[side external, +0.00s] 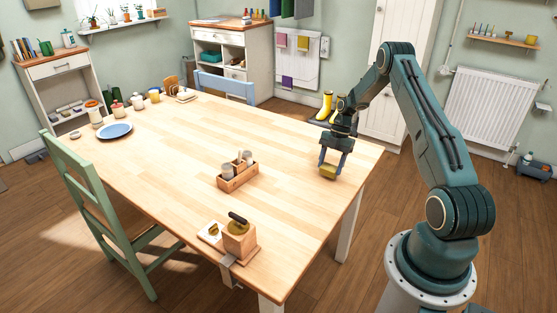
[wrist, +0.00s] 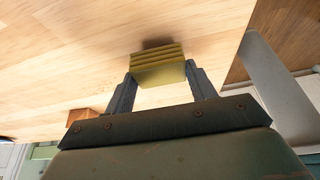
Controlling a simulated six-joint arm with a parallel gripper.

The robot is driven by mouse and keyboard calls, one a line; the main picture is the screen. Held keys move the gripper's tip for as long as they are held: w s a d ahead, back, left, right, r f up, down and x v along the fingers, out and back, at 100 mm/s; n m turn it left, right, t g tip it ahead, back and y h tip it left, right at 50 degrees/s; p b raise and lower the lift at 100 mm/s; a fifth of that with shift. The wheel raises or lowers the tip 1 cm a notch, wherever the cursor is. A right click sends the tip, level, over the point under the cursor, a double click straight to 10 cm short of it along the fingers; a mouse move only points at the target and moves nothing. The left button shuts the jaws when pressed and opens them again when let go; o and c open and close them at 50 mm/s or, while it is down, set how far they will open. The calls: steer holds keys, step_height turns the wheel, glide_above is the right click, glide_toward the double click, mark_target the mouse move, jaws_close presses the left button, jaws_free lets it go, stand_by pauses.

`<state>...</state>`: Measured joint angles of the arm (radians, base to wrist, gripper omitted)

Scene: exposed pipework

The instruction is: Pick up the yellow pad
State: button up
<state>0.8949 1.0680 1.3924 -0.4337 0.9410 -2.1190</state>
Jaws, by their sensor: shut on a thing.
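The yellow pad (side external: 328,172) is a small thick block near the table's right end in the side view. In the wrist view the yellow pad (wrist: 158,68) shows layered edges and sits between the two fingers. My gripper (side external: 333,164) is shut on it, with one finger against each side. A shadow lies on the wood close by the pad in the wrist view (wrist: 157,44). I cannot tell whether the pad touches the table or is slightly above it.
A wooden caddy (side external: 238,178) with several containers stands mid-table. A wooden block holder (side external: 240,240) is at the near edge. A blue plate (side external: 115,131) and jars are at the far left. The tabletop (side external: 290,140) around the pad is clear.

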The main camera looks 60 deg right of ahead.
step_height(320, 180, up, 19)
steer(key=shift+f, duration=0.15)
stand_by(0.4)
stand_by(0.4)
steer(key=shift+o, duration=0.7)
steer(key=shift+w+a+f, duration=0.25)
steer(key=shift+w+f, duration=0.05)
steer(key=shift+f, duration=0.05)
steer(key=shift+c, duration=0.3)
steer(key=m+t+h, duration=0.1)
steer(key=m+t, duration=0.2)
steer(key=m, duration=0.5)
glide_above(328, 167)
steer(key=w+a, duration=0.5)
steer(key=w, duration=0.1)
step_height(328, 167, down, 10)
steer(key=shift+w+f+m, duration=0.2)
steer(key=shift+f+m, duration=0.3)
steer(key=shift+f, duration=0.2)
steer(key=shift+f, duration=0.15)
